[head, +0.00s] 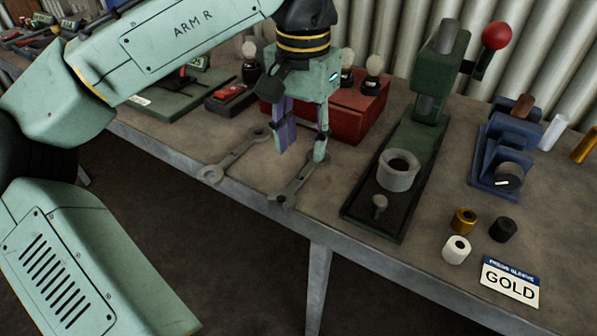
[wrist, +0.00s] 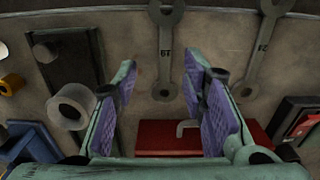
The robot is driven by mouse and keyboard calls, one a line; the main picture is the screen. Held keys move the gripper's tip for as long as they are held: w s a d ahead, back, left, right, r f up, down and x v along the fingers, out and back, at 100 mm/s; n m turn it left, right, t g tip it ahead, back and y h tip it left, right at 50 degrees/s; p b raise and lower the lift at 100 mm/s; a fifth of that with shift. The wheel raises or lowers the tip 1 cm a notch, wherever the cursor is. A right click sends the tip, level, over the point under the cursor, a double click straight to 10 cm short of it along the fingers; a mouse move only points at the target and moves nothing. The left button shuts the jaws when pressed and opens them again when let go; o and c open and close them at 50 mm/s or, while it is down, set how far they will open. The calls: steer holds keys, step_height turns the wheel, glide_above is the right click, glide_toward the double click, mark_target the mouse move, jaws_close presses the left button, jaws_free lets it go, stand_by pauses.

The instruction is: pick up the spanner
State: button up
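Two grey double-ended spanners lie flat on the bench. The right spanner (head: 291,188) is at the front edge below my gripper (head: 300,155); the left spanner (head: 233,157) lies beside it. In the wrist view, one marked spanner (wrist: 165,52) runs up the picture between my fingertips (wrist: 161,78), and the other spanner (wrist: 262,45) is to the right. My gripper is open, pointing down, with purple-padded fingers apart and nothing between the pads. In the head view, the fingers hide part of the right spanner. I cannot tell the exact height of the fingertips above it.
A red box (head: 345,112) stands behind my gripper. A green press (head: 418,135) with a grey ring (head: 398,170) is to the right. A blue fixture (head: 500,150), several small sleeves and a GOLD card (head: 510,281) are farther right. The bench's front edge is close.

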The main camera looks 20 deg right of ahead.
mark_target(298, 181)
step_height(298, 181, down, 2)
steer(key=shift+f, duration=0.1)
steer(key=shift+w+a+f+p, duration=0.15)
steer(key=shift+f+p, duration=0.2)
steer(key=shift+f, duration=1)
steer(key=shift+w+a+f+p, duration=0.15)
steer(key=shift+f+p, duration=0.15)
steer(key=shift+f, duration=1.05)
steer(key=shift+c, duration=0.2)
jaws_close()
